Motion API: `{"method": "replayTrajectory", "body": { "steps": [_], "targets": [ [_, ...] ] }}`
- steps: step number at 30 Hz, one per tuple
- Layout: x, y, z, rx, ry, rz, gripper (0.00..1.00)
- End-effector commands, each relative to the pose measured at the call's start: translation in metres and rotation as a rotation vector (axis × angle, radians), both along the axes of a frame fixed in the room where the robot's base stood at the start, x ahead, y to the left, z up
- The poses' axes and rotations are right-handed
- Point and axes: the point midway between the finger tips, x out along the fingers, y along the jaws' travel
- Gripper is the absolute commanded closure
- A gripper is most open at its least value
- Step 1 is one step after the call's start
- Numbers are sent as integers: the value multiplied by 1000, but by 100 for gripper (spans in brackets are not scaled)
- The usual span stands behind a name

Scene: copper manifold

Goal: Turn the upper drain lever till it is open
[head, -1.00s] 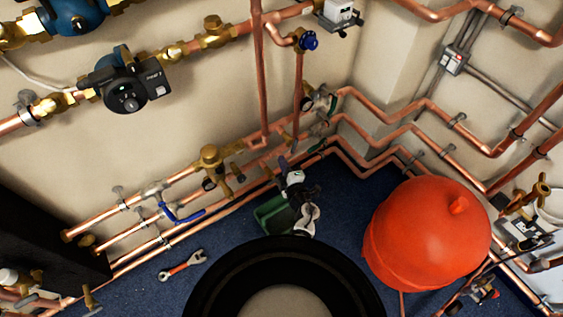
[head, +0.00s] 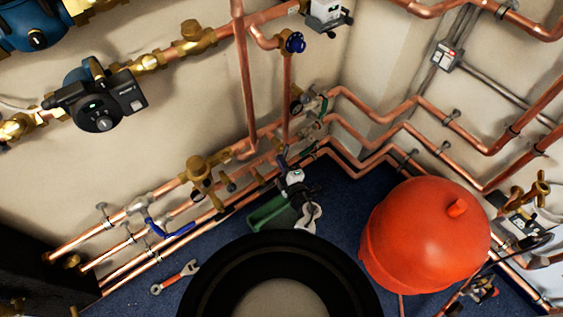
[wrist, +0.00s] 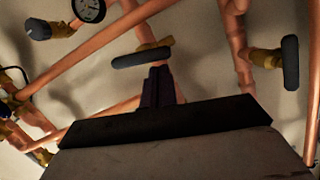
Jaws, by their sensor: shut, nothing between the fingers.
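In the wrist view my gripper (wrist: 158,74) is shut and empty, its dark fingers pointing up the picture. Just beyond the fingertips is a brass drain valve with a dark grey lever (wrist: 142,57), lying nearly level across the picture. The fingertips appear close below the lever; I cannot tell whether they touch it. A second grey lever (wrist: 290,62) stands upright on a brass valve at the right. A third dark-handled valve (wrist: 38,29) is at upper left. I cannot tell for certain which one is the upper drain lever. My gripper is not clearly visible in the head view.
Copper pipes (head: 75,240) run along the wall, with a blue lever (head: 168,232) on them. A red vessel (head: 425,240) stands at right. A wrench (head: 175,277) and a green object (head: 270,215) are on the blue floor. A gauge (wrist: 88,8) is near the lever.

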Motion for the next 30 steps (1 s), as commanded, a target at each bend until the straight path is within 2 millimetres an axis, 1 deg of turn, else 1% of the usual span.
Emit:
{"method": "replayTrajectory", "body": {
  "steps": [7, 12, 15, 25, 30],
  "targets": [
    [6, -6, -12, -105, -77, 2, 100],
    [7, -10, -12, -197, -143, -2, 100],
    [8, -12, -9, -222, -161, -5, 100],
    [10, -15, -5, -229, -167, -12, 100],
    [11, -13, -4, -228, -168, -12, 100]
  ]
}}
